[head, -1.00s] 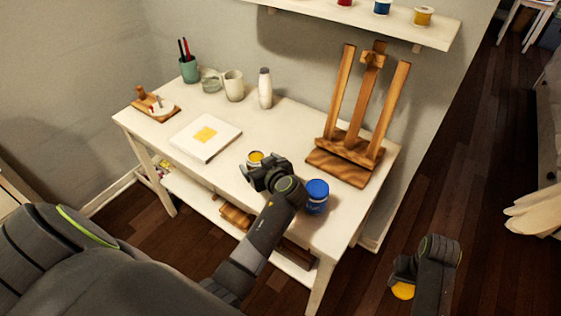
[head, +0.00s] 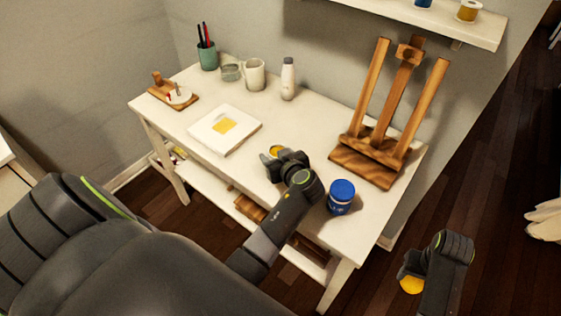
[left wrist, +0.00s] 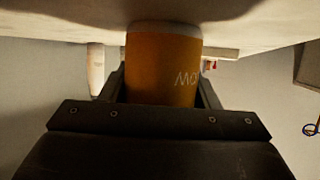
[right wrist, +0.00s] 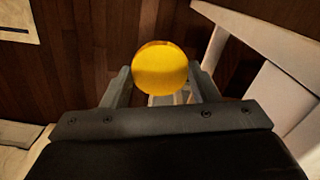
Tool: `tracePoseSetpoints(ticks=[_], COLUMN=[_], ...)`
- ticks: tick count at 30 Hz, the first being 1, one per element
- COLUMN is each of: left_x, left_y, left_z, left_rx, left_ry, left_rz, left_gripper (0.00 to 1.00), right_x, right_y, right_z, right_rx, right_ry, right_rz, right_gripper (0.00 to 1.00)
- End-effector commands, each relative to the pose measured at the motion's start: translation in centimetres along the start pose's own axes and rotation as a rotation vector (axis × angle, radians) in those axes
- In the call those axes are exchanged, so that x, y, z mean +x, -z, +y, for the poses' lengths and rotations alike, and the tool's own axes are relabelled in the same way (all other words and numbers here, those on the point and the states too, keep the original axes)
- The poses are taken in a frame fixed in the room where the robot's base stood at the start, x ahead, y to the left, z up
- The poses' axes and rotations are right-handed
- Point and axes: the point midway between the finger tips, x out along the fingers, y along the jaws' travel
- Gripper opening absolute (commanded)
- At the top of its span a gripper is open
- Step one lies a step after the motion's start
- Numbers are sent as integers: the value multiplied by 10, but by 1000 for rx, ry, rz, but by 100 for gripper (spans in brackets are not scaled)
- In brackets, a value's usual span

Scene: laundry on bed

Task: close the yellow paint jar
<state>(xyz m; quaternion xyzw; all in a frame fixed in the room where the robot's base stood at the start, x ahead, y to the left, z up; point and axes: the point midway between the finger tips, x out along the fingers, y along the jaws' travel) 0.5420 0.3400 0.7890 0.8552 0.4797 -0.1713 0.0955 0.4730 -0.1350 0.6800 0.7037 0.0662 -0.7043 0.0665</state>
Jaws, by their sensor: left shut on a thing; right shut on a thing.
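The yellow paint jar (left wrist: 160,65) stands between the fingers of my left gripper in the left wrist view, with part of a word written on its side. In the head view its top (head: 276,151) shows just beyond my left gripper (head: 283,160), which is shut on it at the white desk. My right gripper (head: 408,276) is shut on a round yellow lid (right wrist: 160,68), away from the desk, in front of its right end. The lid also shows in the head view (head: 411,285), below the gripper.
A blue jar (head: 341,197) stands on the desk (head: 300,125) right of my left gripper. A wooden easel (head: 375,150) stands at the back right. A white canvas (head: 215,135) with a yellow square, a mug (head: 254,75) and a white bottle (head: 288,78) are further left.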

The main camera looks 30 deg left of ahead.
Motion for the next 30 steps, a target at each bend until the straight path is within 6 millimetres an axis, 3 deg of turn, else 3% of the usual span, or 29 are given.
tracePoseSetpoints(ticks=[5, 13, 24, 30], left_x=[0, -3, -29, -37], left_y=[2, 9, 71, 91], left_z=[0, 1, 1, 0], left_rx=[-1, -5, -7, -3], left_ry=[-1, -2, -2, -1], left_rz=[3, 4, 5, 4], left_gripper=[21, 21, 21, 21], right_x=[0, 0, 1, 2], right_y=[0, 0, 0, 0], right_z=[0, 0, 0, 0], right_rx=[0, 0, 0, 0], right_ry=[0, 0, 0, 0], right_rz=[0, 0, 0, 0], right_gripper=[30, 30, 30, 30])
